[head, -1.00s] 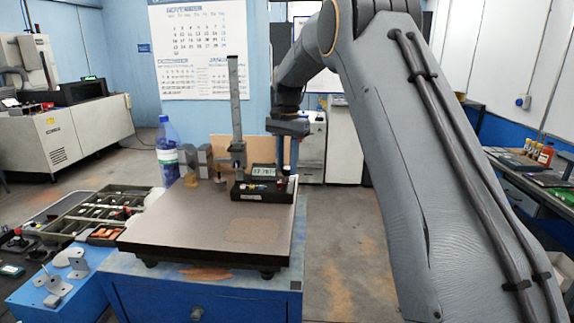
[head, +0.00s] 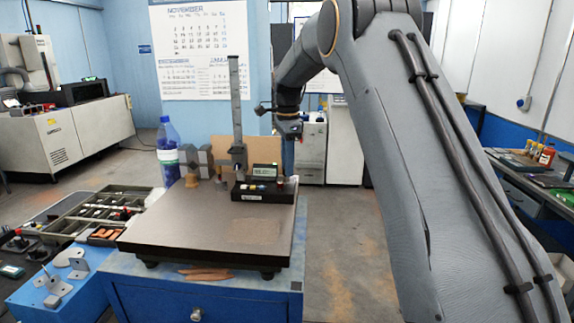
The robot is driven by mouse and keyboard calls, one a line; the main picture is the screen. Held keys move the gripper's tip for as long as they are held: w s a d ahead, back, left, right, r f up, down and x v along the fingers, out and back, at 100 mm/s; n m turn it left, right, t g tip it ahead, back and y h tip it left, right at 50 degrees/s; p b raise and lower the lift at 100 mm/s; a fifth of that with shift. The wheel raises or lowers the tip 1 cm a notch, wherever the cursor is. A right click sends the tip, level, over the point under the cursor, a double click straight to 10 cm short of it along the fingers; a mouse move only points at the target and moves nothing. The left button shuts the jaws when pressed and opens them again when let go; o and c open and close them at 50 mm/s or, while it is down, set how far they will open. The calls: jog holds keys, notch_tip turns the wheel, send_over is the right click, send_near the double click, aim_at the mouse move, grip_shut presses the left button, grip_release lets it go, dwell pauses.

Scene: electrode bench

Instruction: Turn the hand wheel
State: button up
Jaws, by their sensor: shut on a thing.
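A height gauge stands at the back of the dark surface plate (head: 210,226) in the head view, with an upright column (head: 236,105) and a black base (head: 262,193). A digital display (head: 265,170) sits on the base, too small to read. The hand wheel (head: 293,181) is at the base's right end, small and mostly hidden. My gripper (head: 293,158) reaches down to it from above and is shut on it. The fingertips are small and their exact grip is hard to make out.
Grey blocks (head: 196,163) and a blue bottle (head: 168,150) stand left of the gauge. The front of the plate is clear. My arm fills much of the right.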

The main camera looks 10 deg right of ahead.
jog(key=shift+w+r+m, duration=0.1)
jog(key=shift+r+m, duration=0.05)
jog(key=shift+m, duration=0.15)
jog(key=o, duration=1.1)
jog(key=shift+c, duration=0.2)
jog(key=shift+r+b, duration=1.35)
jog(key=shift+r, duration=2.5)
jog(key=shift+s, duration=0.2)
